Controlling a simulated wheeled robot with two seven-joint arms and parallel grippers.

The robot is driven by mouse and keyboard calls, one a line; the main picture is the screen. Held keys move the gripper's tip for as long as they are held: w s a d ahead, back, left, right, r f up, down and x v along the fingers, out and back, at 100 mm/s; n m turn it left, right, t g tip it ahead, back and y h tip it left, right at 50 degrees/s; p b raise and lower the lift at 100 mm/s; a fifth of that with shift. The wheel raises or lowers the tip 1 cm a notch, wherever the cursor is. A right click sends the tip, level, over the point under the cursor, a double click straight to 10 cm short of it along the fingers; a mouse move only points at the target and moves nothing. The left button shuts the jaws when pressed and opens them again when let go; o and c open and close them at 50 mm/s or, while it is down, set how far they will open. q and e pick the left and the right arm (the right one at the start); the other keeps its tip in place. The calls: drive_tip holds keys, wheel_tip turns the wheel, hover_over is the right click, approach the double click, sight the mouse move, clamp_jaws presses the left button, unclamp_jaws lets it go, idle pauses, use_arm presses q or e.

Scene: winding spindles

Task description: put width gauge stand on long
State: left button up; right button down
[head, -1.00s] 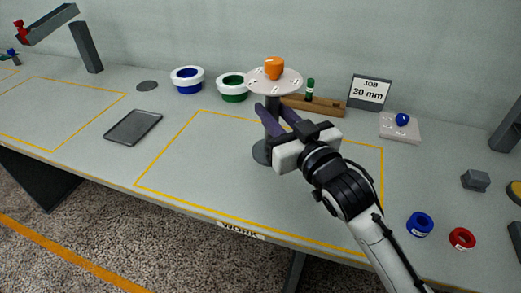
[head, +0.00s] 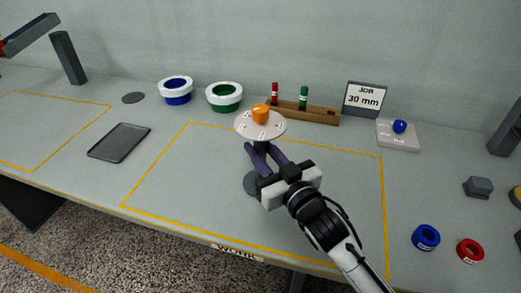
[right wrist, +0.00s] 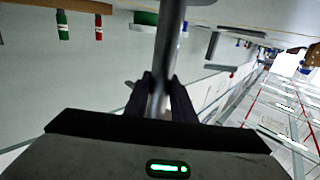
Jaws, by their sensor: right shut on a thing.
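The width gauge stand has a round pale plate (head: 248,127) on top, an orange knob (head: 261,114) on the plate, a dark post and a round dark base (head: 252,184). It looks upright, inside the yellow outline marked WORK. My right gripper (head: 262,155) is shut on the post below the plate. In the right wrist view the grey post (right wrist: 168,50) passes between the two dark fingers (right wrist: 160,88). I cannot tell whether the base touches the table. Marks on the plate are too small to read. My left gripper is not in view.
Behind stand a blue ring (head: 176,91), a green ring (head: 224,98), a wooden rack (head: 318,117) with red and green bottles, and a JOB 30 mm sign (head: 364,99). A dark tray (head: 119,143) lies left. Small blue (head: 426,238) and red (head: 470,251) rings lie right.

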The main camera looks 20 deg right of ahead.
drive_tip(key=c, duration=1.5)
unclamp_jaws()
drive_tip(key=s, duration=0.4)
drive_tip(key=s+d, duration=0.1)
drive_tip(key=s, duration=0.3)
drive_tip(key=s+d+b, duration=0.1)
drive_tip(key=s, duration=0.2)
drive_tip(key=shift+s+d+r, duration=0.1)
drive_tip(key=shift+s+d, duration=0.05)
drive_tip(key=shift+s, duration=0.25)
